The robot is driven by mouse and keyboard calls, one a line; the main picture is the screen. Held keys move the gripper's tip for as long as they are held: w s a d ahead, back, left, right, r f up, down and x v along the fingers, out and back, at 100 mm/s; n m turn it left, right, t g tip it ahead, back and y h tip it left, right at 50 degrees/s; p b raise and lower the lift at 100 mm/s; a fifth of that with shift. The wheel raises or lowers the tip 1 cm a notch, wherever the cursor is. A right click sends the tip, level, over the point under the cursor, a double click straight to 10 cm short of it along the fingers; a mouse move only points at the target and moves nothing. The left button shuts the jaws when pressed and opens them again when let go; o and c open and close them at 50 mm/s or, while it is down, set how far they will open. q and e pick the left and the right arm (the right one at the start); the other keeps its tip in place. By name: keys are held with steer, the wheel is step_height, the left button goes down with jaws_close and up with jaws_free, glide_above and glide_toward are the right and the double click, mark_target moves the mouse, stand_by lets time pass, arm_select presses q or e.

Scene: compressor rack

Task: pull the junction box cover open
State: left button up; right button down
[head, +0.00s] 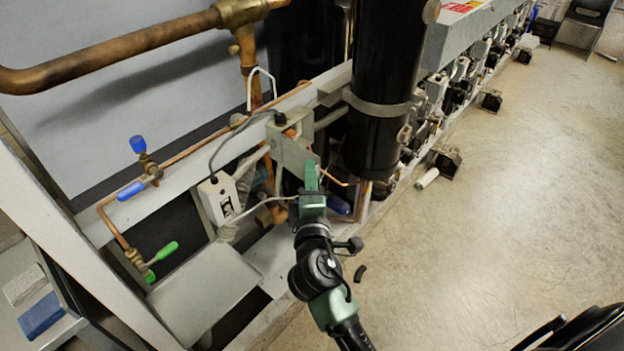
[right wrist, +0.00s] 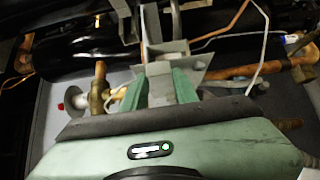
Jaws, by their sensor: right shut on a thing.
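The junction box (head: 284,128) is a small grey box on the rack frame, left of the black cylinder. Its flat grey cover (head: 291,156) faces the front right. My right gripper (head: 311,178) is at the cover's lower right edge, shut on it. In the right wrist view, the green fingers of the right gripper (right wrist: 160,88) stand either side of a grey part of the cover (right wrist: 158,74). The gripped edge is partly hidden by the fingers. I cannot tell how far the cover stands from the box. My left gripper is not in view.
A black cylinder (head: 389,90) stands close right of the gripper. A white switch box (head: 219,199) with cables, copper pipes (head: 110,56) and valves with blue (head: 130,191) and green (head: 166,250) handles are to the left. Open floor (head: 500,220) lies to the right.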

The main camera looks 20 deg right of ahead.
steer(key=c, duration=1.5)
jaws_free()
steer(key=shift+w+a+r, duration=0.15)
steer(key=shift+a+r, duration=0.05)
steer(key=shift+r, duration=0.15)
steer(key=o, duration=0.4)
steer(key=shift+w+a+f, duration=0.1)
steer(key=shift+w, duration=0.05)
steer(key=b+v, duration=0.2)
steer(key=v, duration=0.5)
steer(key=shift+a+f, duration=0.15)
steer(key=shift+f, duration=0.1)
